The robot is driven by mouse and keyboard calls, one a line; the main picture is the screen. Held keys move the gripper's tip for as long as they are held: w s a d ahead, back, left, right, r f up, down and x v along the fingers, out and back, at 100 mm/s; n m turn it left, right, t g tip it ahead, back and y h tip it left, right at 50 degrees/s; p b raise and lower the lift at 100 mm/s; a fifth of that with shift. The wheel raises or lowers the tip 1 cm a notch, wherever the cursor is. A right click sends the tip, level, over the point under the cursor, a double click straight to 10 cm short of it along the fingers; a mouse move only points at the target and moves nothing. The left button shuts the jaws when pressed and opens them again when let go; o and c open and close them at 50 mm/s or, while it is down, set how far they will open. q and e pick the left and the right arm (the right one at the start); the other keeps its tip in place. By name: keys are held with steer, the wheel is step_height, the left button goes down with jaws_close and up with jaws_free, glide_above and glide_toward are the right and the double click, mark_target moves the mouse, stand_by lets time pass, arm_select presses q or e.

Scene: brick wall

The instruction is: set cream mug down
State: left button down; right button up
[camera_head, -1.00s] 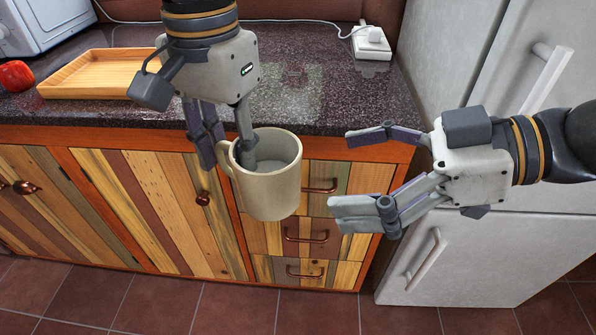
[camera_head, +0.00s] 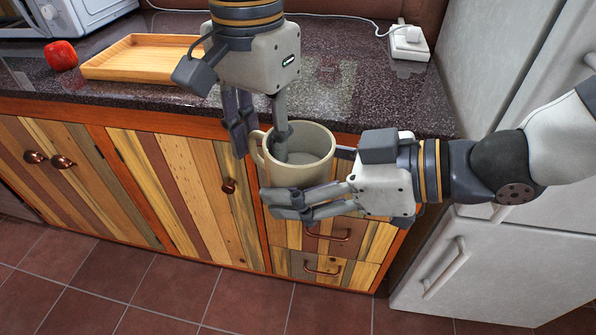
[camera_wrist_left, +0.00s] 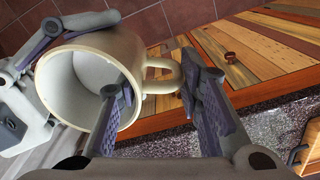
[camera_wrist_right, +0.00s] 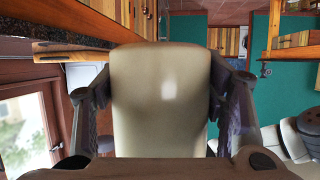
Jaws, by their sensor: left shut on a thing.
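The cream mug (camera_head: 300,170) hangs upright in front of the counter edge, above the drawers. My left gripper (camera_head: 260,140) is shut on its handle side from above, one finger inside the mug and one outside by the handle. In the left wrist view, the mug (camera_wrist_left: 90,80) shows its open mouth and its handle between the fingers. In the right wrist view, the mug (camera_wrist_right: 160,100) fills the space between both fingers; contact is unclear.
The dark stone counter (camera_head: 400,105) has clear room right of the wooden tray (camera_head: 140,60). A red apple-like item (camera_head: 61,55) and a white appliance (camera_head: 75,15) stand at left. A white socket box (camera_head: 408,42) with a cable sits at back right, beside the fridge (camera_head: 480,260).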

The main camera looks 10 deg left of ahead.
steer(key=c, duration=0.4)
arm_select(q)
steer(key=c, duration=1.6)
jaws_free()
arm_select(e)
steer(key=shift+w, duration=0.1)
steer(key=c, duration=0.3)
arm_select(q)
steer(key=o, duration=0.5)
arm_select(e)
steer(key=shift+c, duration=0.2)
arm_select(q)
steer(key=shift+o, duration=0.2)
steer(key=shift+a, duration=0.1)
